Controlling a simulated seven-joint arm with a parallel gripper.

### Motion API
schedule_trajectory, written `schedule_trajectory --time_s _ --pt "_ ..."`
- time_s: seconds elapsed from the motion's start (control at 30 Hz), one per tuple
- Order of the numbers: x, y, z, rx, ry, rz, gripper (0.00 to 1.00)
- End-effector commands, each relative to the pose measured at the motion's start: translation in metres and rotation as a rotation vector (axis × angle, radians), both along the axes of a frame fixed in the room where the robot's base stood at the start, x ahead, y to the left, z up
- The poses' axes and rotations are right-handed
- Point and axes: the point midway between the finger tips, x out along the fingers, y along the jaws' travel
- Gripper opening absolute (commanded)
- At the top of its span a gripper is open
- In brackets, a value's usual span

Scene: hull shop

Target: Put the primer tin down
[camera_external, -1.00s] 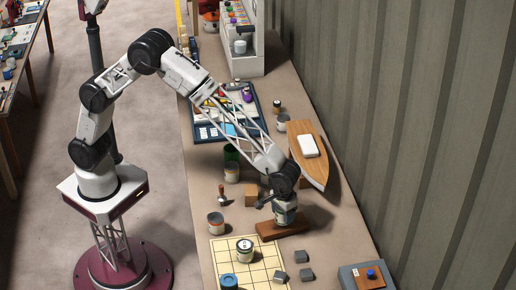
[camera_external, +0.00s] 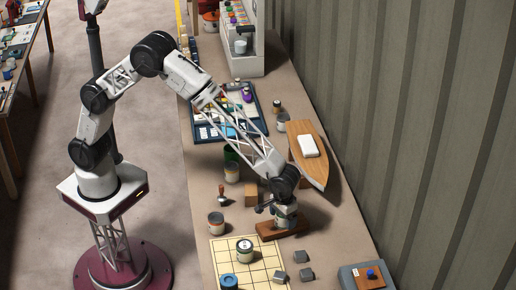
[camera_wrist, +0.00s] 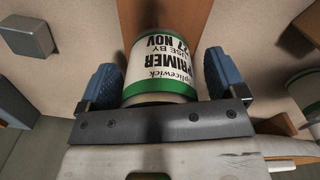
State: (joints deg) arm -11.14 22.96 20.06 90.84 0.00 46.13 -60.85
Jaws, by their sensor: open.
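The primer tin (camera_wrist: 160,65), white with green bands and black "PRIMER" lettering, is between the fingers of my gripper (camera_wrist: 160,80) in the wrist view. In the external view the tin (camera_external: 286,222) appears to stand upright on the brown wooden block (camera_external: 266,231), below my gripper (camera_external: 283,207). My gripper partly covers its upper part there.
A gridded cream mat (camera_external: 262,263) carries a tin (camera_external: 245,250) and a blue-lidded can (camera_external: 229,282). Grey cubes (camera_external: 305,274) lie near its right side. A wooden boat hull (camera_external: 311,170) lies behind my gripper. Another tin (camera_external: 216,223) stands left of the block.

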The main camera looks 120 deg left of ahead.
Motion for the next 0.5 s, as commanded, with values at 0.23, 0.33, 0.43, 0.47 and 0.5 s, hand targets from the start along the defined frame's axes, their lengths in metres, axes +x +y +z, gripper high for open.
schedule_trajectory --time_s 0.23,0.33,0.43,0.47,0.5 --pt "0.0 0.0 0.005 0.001 -0.001 0.0 0.9" --pt "0.0 0.0 0.013 0.001 -0.001 0.0 0.9" --pt "0.0 0.0 0.023 0.001 -0.001 0.0 0.9" --pt "0.0 0.0 0.026 0.001 -0.001 0.0 0.9" --pt "0.0 0.0 0.032 0.0 -0.002 0.0 0.9"
